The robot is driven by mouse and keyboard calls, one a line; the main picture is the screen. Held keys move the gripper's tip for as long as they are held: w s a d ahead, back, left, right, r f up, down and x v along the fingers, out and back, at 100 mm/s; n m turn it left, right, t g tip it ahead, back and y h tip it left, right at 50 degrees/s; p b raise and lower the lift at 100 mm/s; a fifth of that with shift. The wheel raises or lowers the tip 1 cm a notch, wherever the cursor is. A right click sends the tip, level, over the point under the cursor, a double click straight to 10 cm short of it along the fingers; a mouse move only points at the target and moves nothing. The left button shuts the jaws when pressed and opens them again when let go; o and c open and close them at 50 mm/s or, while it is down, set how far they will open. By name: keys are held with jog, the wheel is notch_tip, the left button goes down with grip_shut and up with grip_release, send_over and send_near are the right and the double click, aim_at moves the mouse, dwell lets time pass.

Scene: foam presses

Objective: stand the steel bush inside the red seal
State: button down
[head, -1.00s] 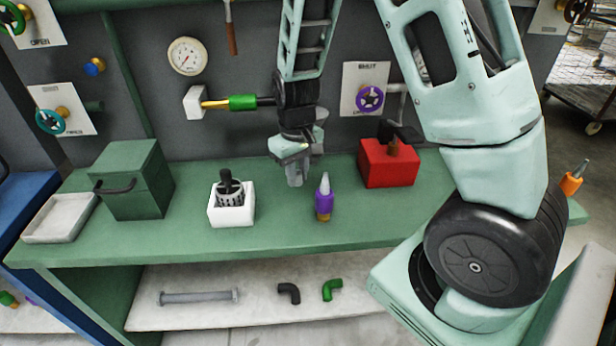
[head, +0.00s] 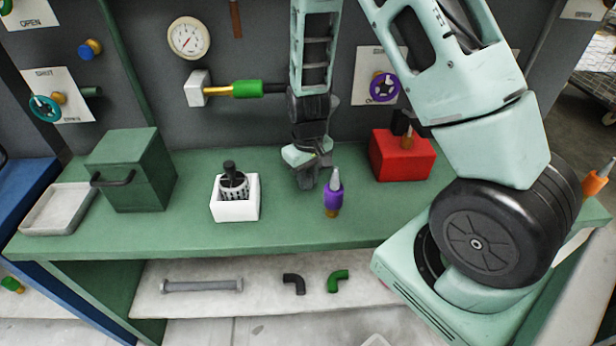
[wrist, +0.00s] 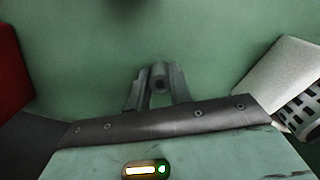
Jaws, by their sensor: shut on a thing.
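A grey hollow cylinder, seemingly the steel bush (wrist: 160,77), stands between my fingers in the wrist view, with its dark bore visible. My gripper (wrist: 158,92) is shut on it over the green bench. In the head view my gripper (head: 306,182) is low near the bench top, left of the purple bottle; the bush is too small to make out there. I cannot make out a red seal ring in either view. A red block (head: 402,160) with a brass and black top stands to the right of my gripper.
A white box (head: 236,210) holding a slotted cup stands left of my gripper. The purple bottle (head: 333,195) stands close on the right. A green handled box (head: 130,170) and grey tray (head: 58,208) are far left. Bench between white box and gripper is clear.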

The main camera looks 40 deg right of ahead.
jog(key=shift+f, duration=0.25)
jog(key=shift+f, duration=0.1)
jog(key=c, duration=1.3)
grip_release()
jog(key=shift+o, duration=0.2)
